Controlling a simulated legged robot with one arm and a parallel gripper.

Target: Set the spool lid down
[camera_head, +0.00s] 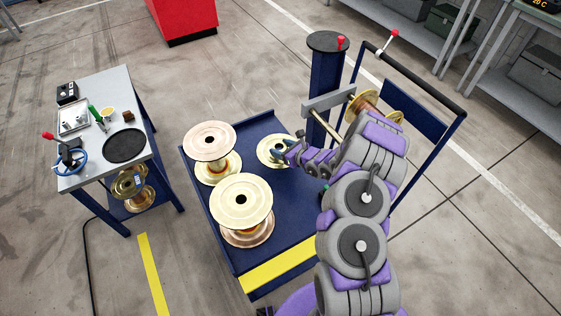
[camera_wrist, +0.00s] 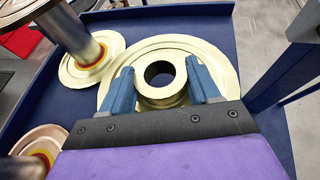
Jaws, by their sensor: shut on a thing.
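The spool lid is a pale gold disc with a raised hub around a dark hole. In the head view the lid (camera_head: 270,150) is at the blue cart's deck, right of the spools. In the wrist view the lid (camera_wrist: 215,55) fills the middle, and my gripper (camera_wrist: 162,84) has one blue finger on each side of the hub, shut on it. In the head view my gripper (camera_head: 281,151) covers the lid's right part. The lid looks flat and close to the deck, but I cannot tell whether it touches.
The blue cart (camera_head: 225,262) carries two spools, a copper-topped one (camera_head: 209,139) and a gold-topped one (camera_head: 241,200). A blue post (camera_head: 325,85) with a horizontal rod stands behind. A grey side table (camera_head: 88,168) with tools is at left. The deck's near right looks clear.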

